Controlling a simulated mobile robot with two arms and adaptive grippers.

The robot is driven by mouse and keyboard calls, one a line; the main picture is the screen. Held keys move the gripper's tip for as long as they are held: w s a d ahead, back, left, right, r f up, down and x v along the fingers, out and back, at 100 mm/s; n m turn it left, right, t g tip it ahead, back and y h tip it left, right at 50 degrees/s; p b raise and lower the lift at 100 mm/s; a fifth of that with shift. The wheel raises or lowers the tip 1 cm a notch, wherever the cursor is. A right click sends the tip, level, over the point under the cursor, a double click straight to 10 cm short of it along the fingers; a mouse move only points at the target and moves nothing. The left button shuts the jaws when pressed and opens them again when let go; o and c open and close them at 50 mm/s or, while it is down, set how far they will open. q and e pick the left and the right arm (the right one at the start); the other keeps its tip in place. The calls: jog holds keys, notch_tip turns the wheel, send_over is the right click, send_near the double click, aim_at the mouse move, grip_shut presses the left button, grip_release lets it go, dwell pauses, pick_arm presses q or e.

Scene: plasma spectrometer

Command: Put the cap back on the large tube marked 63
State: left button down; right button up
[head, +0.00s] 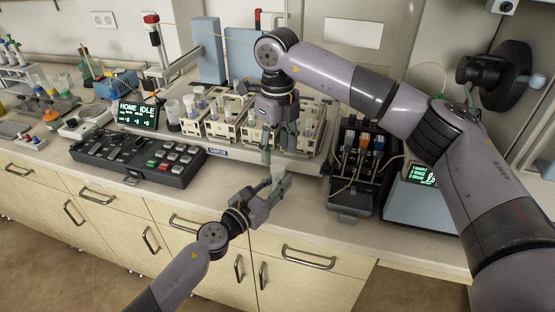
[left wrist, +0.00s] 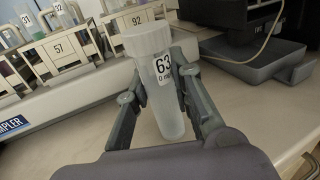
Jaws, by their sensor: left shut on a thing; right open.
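The large tube marked 63 (left wrist: 165,95) is pale and translucent. It stands nearly upright between the fingers of my left gripper (left wrist: 160,105), which is shut on it. In the head view the tube (head: 278,172) is above the front edge of the bench, held by my left gripper (head: 273,187). A wider frosted whitish piece like a cap (left wrist: 149,40) is at the tube's top; I cannot tell how firmly it sits. My right gripper (head: 279,148) is open, points down just above the tube and holds nothing that I can see.
Behind are cream racks of tubes (head: 233,127) on the sampler; the left wrist view shows racks marked 57 (left wrist: 60,50) and 92. A black keypad (head: 138,158) lies to the left. A dark pump unit (head: 352,170) stands to the right. The bench front between them is clear.

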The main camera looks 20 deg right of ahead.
notch_tip(320, 180, up, 7)
dwell(0.3)
jog(key=shift+r, duration=0.1)
pick_arm(q)
jog(key=c, duration=1.3)
grip_release()
jog(key=shift+c, duration=0.2)
jog(key=v, duration=1.2)
jog(key=shift+a, duration=0.1)
